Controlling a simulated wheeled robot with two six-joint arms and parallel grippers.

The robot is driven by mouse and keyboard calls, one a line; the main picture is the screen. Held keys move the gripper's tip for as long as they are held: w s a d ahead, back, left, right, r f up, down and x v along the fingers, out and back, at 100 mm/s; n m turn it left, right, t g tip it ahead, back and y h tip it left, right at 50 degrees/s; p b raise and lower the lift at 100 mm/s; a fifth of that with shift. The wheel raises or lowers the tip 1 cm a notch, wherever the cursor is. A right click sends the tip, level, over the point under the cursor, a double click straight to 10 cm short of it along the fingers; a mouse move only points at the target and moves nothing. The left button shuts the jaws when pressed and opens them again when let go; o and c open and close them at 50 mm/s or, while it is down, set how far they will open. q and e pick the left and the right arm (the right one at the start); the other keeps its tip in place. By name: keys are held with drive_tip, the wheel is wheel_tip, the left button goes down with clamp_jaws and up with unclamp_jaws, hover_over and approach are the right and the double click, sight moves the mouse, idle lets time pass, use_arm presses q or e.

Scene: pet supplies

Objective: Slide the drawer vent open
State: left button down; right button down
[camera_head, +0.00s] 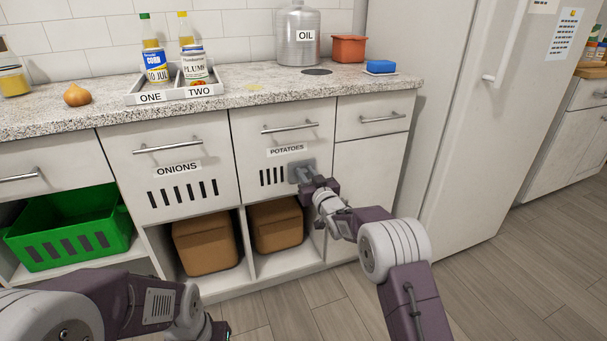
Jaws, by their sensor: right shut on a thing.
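The drawer labelled POTATOES (251,146) is shut in the head view, with a bar handle at its top. Dark vent slots (271,176) show on the left of its lower front. A grey vent slider (301,169) covers the area to the right of them. My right gripper (306,181) is shut on this slider; its fingertips are partly hidden by the gripper body. My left gripper (222,331) is low at the bottom edge, away from the drawers; its jaws are too hidden to read.
The ONIONS drawer (213,157) is shut, with its vent slots showing. Brown boxes (205,247) and a green crate (70,233) sit in the open shelves below. A granite counter (240,97) holds bottles, a tray and an oil canister. The fridge (455,140) stands right; floor is clear.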

drive_tip(key=c, duration=1.2)
unclamp_jaws()
drive_tip(key=shift+s+d+r+p, duration=0.1)
drive_tip(key=shift+s+d+p, duration=0.05)
drive_tip(key=shift+s+p, duration=0.35)
drive_tip(key=b+v, duration=0.2)
drive_tip(key=v, duration=0.6)
